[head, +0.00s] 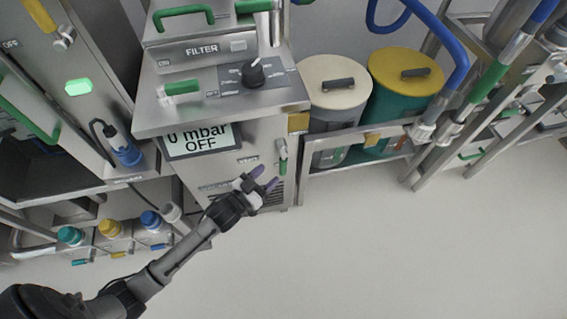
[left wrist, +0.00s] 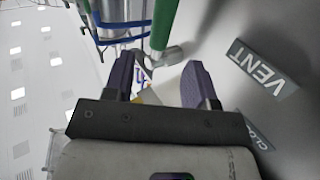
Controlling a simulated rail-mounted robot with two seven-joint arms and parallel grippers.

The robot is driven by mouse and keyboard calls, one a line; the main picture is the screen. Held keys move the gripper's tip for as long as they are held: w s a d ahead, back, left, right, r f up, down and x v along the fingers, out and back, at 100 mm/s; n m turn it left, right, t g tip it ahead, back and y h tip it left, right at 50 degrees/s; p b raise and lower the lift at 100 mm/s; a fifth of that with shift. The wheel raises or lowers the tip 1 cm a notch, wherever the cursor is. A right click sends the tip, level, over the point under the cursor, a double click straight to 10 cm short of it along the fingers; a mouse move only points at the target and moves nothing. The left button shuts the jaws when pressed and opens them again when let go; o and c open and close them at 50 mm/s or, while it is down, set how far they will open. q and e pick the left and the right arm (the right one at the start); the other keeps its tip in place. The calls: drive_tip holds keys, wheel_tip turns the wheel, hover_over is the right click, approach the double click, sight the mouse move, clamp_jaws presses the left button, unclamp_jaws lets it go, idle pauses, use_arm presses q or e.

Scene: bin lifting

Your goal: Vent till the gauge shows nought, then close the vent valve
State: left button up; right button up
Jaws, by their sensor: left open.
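The gauge display (head: 200,141) on the front of the filter unit reads 0 mbar, OFF. The vent valve's green handle (head: 283,160) is on the right of the same front, pointing roughly down. In the left wrist view the green handle (left wrist: 164,22) runs to a metal fitting just beyond my fingers. A VENT label (left wrist: 262,67) is on the panel at right, with a label starting "CLO" (left wrist: 259,133) partly hidden below it. My left gripper (head: 264,178) is open, just below and left of the handle, with nothing seen between its fingers (left wrist: 158,70). My right gripper is out of view.
The filter unit's top (head: 222,98) carries a black knob (head: 253,73) and a green handle. A cream-lidded bin (head: 331,82) and a yellow-lidded bin (head: 405,75) stand right, behind a metal frame (head: 350,151). Coloured-cap fittings (head: 110,230) sit lower left. The floor in front is clear.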

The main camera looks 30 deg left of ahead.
sight(283, 161)
use_arm(q)
drive_tip(key=b+x, duration=0.2)
drive_tip(key=x, duration=0.5)
drive_tip(key=shift+w+b, duration=0.35)
drive_tip(key=shift+c, duration=0.3)
drive_tip(key=c, duration=0.4)
clamp_jaws()
